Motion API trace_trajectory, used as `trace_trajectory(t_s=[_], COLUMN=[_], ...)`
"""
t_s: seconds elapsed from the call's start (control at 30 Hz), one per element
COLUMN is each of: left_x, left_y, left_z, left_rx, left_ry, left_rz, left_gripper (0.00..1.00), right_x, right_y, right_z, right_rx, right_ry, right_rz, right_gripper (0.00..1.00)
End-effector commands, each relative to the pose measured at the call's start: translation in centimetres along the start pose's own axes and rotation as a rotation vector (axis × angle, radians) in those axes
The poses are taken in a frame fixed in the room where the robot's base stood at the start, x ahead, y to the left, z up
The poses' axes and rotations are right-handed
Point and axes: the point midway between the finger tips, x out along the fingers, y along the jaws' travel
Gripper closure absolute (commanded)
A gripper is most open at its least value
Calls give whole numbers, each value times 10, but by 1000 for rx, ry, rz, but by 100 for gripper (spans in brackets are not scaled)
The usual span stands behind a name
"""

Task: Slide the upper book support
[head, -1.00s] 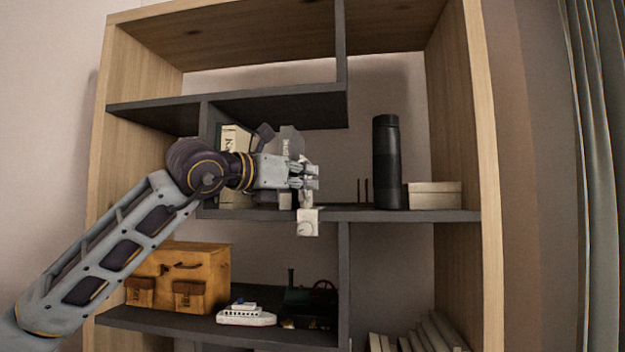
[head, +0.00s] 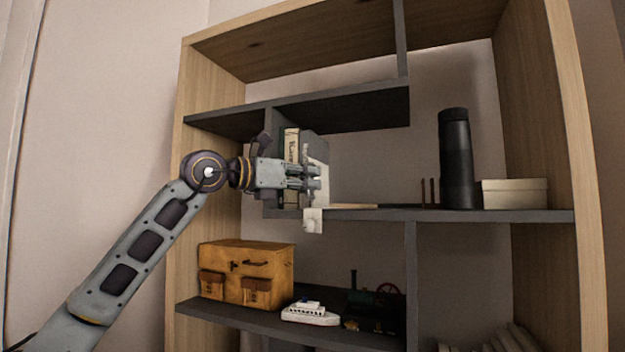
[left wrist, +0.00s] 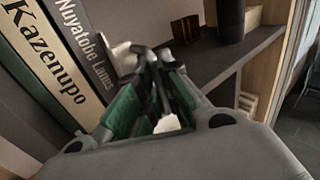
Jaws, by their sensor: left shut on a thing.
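The upper book support is a pale piece with an upright plate (head: 318,152) and a small block (head: 313,221) hanging at the shelf's front edge. My left gripper (head: 312,178) is shut on it from the front left; its fingers cover part of it. In the left wrist view the green-padded fingers (left wrist: 152,103) close around a white part (left wrist: 166,124). Upright books (head: 291,150) stand just left of the support. Their spines, "Kazenupo" (left wrist: 45,60) and "Nuyatobe Lanes" (left wrist: 85,45), show in the left wrist view. My right gripper is not in view.
On the same shelf (head: 400,214), a black flask (head: 456,160) and a pale box (head: 514,194) stand at the right. A flat tan strip (head: 350,206) lies right of the support. Below are a brown case (head: 246,268), a toy boat (head: 310,314) and a dark toy engine (head: 372,305).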

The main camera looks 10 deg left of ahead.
Motion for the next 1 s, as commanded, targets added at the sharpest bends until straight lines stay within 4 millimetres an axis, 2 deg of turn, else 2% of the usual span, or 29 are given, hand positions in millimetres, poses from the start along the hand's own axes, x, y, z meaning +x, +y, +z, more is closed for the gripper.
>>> trace_trajectory(t_s=[0.03,0.1,0.57,0.77,1.0], left_x=[-1,0,-3,-15,-41], left_y=[-1,-1,-1,0,0], left_z=[2,2,1,1,0], left_rx=[0,0,0,1,1], left_ry=[-4,-4,-2,-2,-1], left_rz=[-1,-1,-1,0,1], left_gripper=[92,83,83,83,83], right_x=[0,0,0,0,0], right_y=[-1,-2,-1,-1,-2], right_z=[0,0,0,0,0], right_rx=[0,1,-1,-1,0], right_ry=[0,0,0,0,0], right_rz=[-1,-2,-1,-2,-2], right_gripper=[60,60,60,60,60])
